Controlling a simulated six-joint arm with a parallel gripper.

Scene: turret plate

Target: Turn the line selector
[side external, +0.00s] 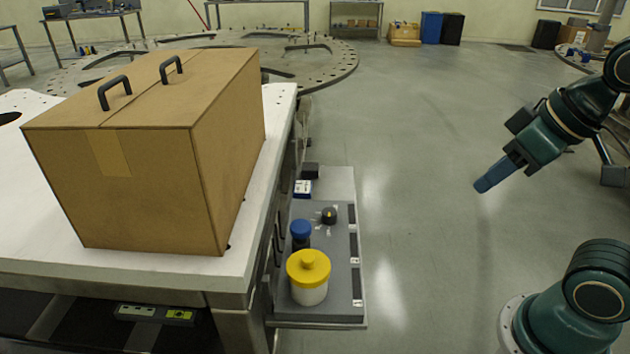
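A small black rotary knob (329,215) with pale marks around it sits on a grey control panel (331,290), which is fixed beside the white table. It looks like the line selector; its labels are too small to read. My gripper (483,186) has blue fingers and hangs over open floor to the right of the panel, well apart from the knob. The fingers point down and left and overlap in this view, so I cannot tell whether they are open or shut. Nothing is visible between them.
A cardboard box (150,150) with black handles stands on the white table (275,130) to the left. Floor between panel and gripper is clear.

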